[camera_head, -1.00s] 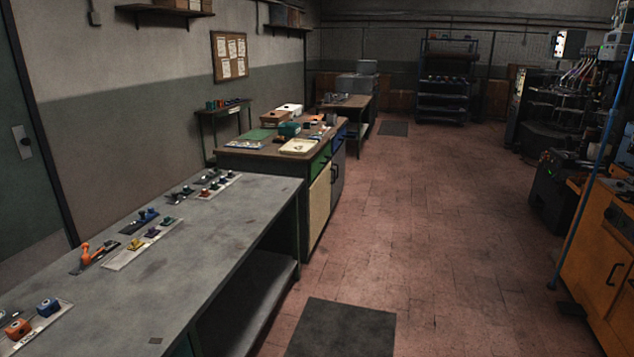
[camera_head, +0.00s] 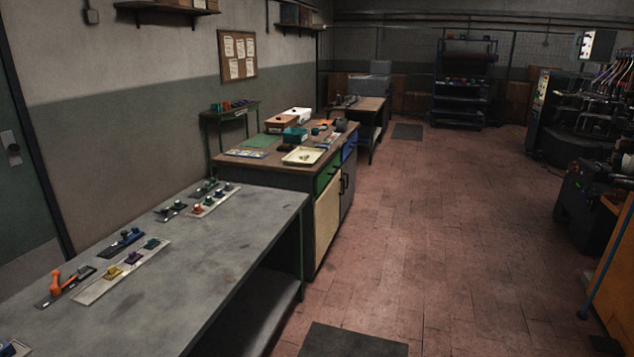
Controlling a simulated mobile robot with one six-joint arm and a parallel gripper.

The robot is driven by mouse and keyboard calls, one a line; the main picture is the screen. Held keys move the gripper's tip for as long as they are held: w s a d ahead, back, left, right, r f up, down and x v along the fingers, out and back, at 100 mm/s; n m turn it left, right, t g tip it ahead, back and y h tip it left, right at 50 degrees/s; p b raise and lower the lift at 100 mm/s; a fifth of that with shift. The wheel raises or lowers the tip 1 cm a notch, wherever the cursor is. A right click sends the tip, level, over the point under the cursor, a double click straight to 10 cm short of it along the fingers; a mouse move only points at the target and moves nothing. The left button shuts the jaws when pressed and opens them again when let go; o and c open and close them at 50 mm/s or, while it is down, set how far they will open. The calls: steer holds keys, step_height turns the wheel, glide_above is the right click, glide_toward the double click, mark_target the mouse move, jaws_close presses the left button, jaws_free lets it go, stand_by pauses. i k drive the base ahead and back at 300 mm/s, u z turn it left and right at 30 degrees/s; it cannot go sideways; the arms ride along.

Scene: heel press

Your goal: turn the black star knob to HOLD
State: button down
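A grey workbench (camera_head: 215,265) runs along the left wall and carries several small control plates. A pale plate (camera_head: 122,272) holds yellow, purple and dark green knobs. Left of it is an orange lever (camera_head: 57,284) on a dark plate. A dark plate with blue knobs (camera_head: 121,241) lies behind. Farther back are a small plate with a dark knob (camera_head: 171,211), a pale plate with several coloured knobs (camera_head: 215,200) and another dark plate (camera_head: 204,189). I cannot tell which knob is the black star knob, and no HOLD mark is readable. My gripper is not in view.
A second bench (camera_head: 258,170) with a cream tray (camera_head: 303,156) and boxes stands beyond the grey one. The tiled floor (camera_head: 420,230) to the right is open, with a dark mat (camera_head: 352,341) in front. Machines and an orange cabinet (camera_head: 613,275) stand at the right edge.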

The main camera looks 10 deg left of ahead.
mark_target(164, 211)
steer(key=u, duration=0.25)
steer(key=i, duration=0.8)
steer(key=u, duration=0.95)
steer(key=i, duration=0.9)
steer(key=u, duration=0.3)
steer(key=k, duration=0.2)
steer(key=u, duration=3.05)
